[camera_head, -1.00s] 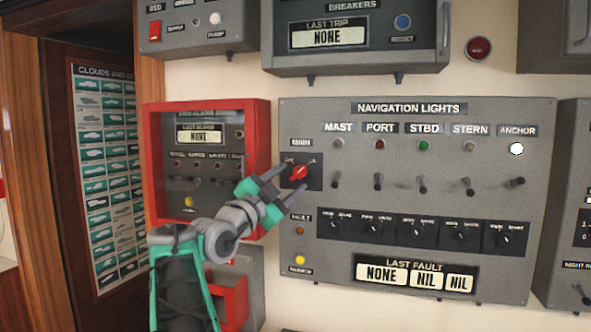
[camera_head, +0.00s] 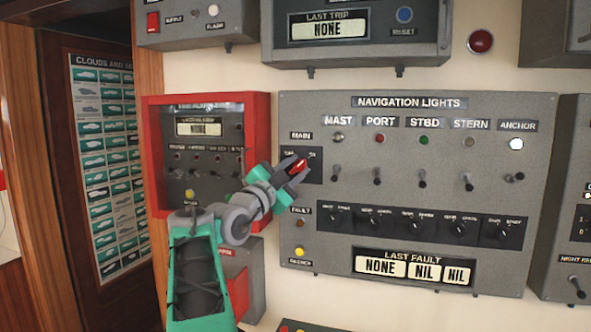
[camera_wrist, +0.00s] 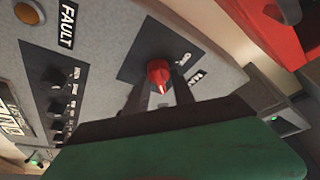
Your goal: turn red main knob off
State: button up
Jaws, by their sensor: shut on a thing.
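The red main knob (camera_head: 299,166) sits on a dark plate (camera_head: 314,176) under the MAIN label, at the left of the grey navigation lights panel (camera_head: 450,110). My gripper (camera_head: 297,172) is at the knob, with its fingers on either side of it, shut on it. In the wrist view the red knob (camera_wrist: 159,73) shows between the two dark fingers (camera_wrist: 164,92), its pointed end toward my gripper body. Part of the plate's lettering is hidden by my fingers.
A red-framed panel (camera_head: 262,118) stands just left of the knob, close to my arm. Below the knob are the fault lamp (camera_head: 299,223) and a yellow lamp (camera_head: 299,251). Several toggle switches, such as the mast one (camera_head: 337,175), lie to the right.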

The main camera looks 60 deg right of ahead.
grip_shut()
jog(key=shift+f+n+b, duration=0.2)
jog(key=shift+n+b, duration=0.4)
jog(key=shift+b, duration=0.15)
jog(key=n+t+b, duration=0.1)
jog(key=n+b, duration=0.1)
jog(key=shift+s+f+h+b, duration=0.1)
jog(key=shift+f+h+b, duration=0.05)
jog(key=shift+h+b, duration=0.25)
jog(key=n+t+b, duration=0.2)
jog(key=n, duration=0.2)
jog(key=n+t+b, duration=0.2)
jog(key=n, duration=0.2)
jog(key=shift+s+h, duration=0.1)
jog(key=shift+h, duration=0.2)
jog(key=n+t+b, duration=0.1)
jog(key=n+t, duration=0.1)
jog(key=n, duration=0.2)
jog(key=n+t+y+b, duration=0.1)
jog(key=n+t+b, duration=0.1)
jog(key=n, duration=0.2)
jog(key=shift+r, duration=0.2)
jog(key=n+t+y, duration=0.1)
jog(key=n, duration=0.2)
jog(key=n+t+y+b, duration=0.1)
jog(key=n, duration=0.2)
jog(key=shift+r+t, duration=0.1)
jog(key=shift+t, duration=0.2)
jog(key=shift+n, duration=0.3)
jog(key=shift+y, duration=0.3)
